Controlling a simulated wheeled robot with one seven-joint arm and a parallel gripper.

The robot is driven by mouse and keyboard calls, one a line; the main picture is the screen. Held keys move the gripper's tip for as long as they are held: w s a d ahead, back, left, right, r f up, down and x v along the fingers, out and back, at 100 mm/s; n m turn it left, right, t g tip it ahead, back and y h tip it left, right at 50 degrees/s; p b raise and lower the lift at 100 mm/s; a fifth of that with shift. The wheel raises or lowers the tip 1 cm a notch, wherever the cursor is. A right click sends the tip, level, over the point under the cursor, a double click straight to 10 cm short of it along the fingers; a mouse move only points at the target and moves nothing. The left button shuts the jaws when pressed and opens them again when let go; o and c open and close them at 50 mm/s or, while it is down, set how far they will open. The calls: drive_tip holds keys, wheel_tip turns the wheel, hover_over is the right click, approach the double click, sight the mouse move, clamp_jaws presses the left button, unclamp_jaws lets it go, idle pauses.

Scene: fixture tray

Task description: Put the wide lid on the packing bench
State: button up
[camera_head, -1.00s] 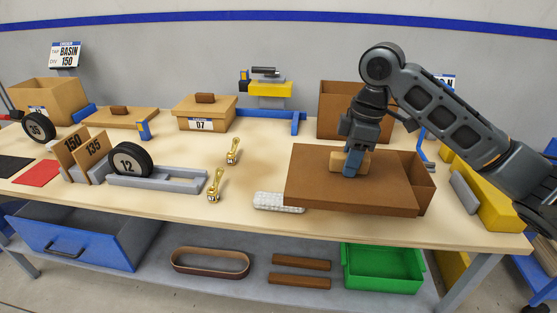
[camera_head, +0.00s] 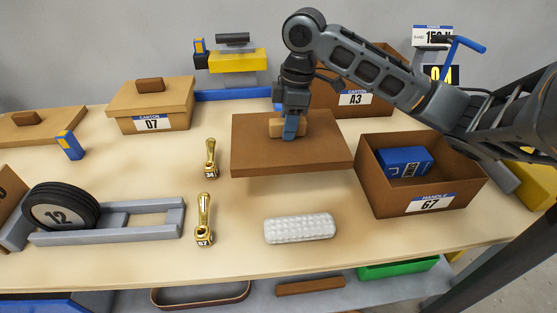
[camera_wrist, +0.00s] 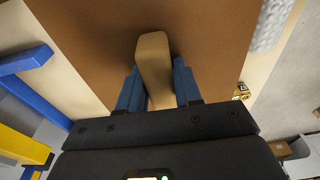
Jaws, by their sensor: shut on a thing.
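The wide lid (camera_head: 250,155) is a flat brown board with a pale wooden handle (camera_head: 275,128). My gripper (camera_head: 290,132) is shut on that handle from above. In the wrist view the blue fingers of my gripper (camera_wrist: 158,88) sit on both sides of the handle (camera_wrist: 153,58), and the lid (camera_wrist: 90,50) spreads beneath. The lid is level over the middle of the packing bench (camera_head: 115,165); whether its underside touches the bench is hard to tell. The open carton marked 67 (camera_head: 390,200) stands uncovered to its right with a blue item (camera_head: 404,160) inside.
A white textured block (camera_head: 299,228) lies in front of the lid. Two brass handles (camera_head: 210,160) (camera_head: 204,220) stand to its left. Lidded carton 07 (camera_head: 155,115) is at back left, carton A3 (camera_head: 375,103) behind. A grey frame with wheel 12 (camera_head: 62,210) is front left.

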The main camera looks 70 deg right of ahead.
wheel_tip(320, 180, down, 9)
drive_tip(key=shift+f, duration=0.1)
idle(0.4)
drive_tip(key=shift+f, duration=0.15)
drive_tip(key=o, duration=1.1)
drive_tip(key=r, duration=0.4)
drive_tip(key=s+r, duration=0.1)
drive_tip(key=r, duration=0.7)
drive_tip(key=shift+s+d+r, duration=0.2)
drive_tip(key=shift+d, duration=0.15)
